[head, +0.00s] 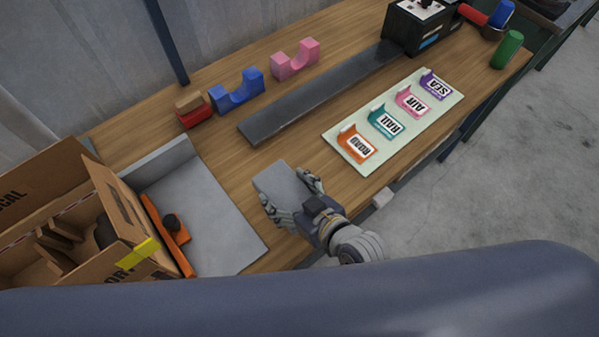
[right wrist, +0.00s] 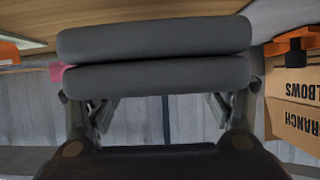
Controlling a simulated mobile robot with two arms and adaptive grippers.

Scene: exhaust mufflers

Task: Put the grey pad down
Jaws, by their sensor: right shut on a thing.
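The grey pad (head: 278,182) is between the fingers of my right gripper (head: 292,202) in the head view, over the front edge area of the wooden table. The gripper is shut on it and its fingers cover the pad's near side. I cannot tell whether the pad touches the table. My left gripper is not in view.
Left of the pad lie a grey tray (head: 225,240) and an open cardboard box (head: 120,205). A pale board (head: 368,160) with labelled coloured brackets lies to the right. A long dark bar (head: 320,95) and blue (head: 237,95) and pink (head: 295,62) cradles lie behind. Bare wood surrounds the pad.

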